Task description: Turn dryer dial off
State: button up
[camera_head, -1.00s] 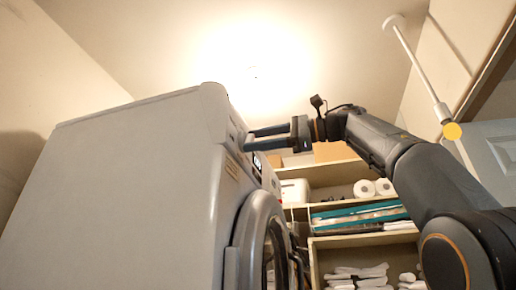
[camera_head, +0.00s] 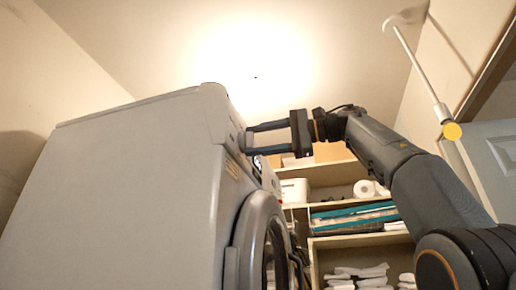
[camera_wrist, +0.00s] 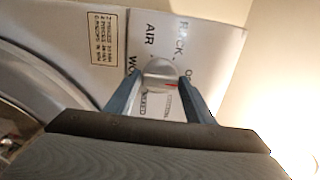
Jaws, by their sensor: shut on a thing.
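The dryer (camera_head: 130,190) is a large grey machine on the left in the head view, with a round door (camera_head: 262,240) on its front. Its dial (camera_wrist: 160,74) is a round silver knob with a red mark, on the front panel in the wrist view. Printed words, including "AIR", stand around it, some partly hidden by my fingers. My gripper (camera_head: 247,139) reaches the upper front panel from the right. In the wrist view its two fingers (camera_wrist: 158,92) are on either side of the dial, shut on it. The red mark points toward the lower right.
Behind the dryer, shelves (camera_head: 330,241) hold folded towels (camera_head: 355,217), a paper roll (camera_head: 364,189) and white rolled items (camera_head: 360,275). A panelled door (camera_head: 500,165) stands at the far right.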

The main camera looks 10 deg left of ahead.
jog(key=shift+f, duration=0.1)
dwell(0.3)
jog(key=o, duration=0.9)
jog(key=d, duration=0.5)
jog(key=d+b, duration=0.1)
jog(key=d, duration=0.2)
jog(key=shift+s, duration=0.3)
jog(key=shift+a, duration=0.1)
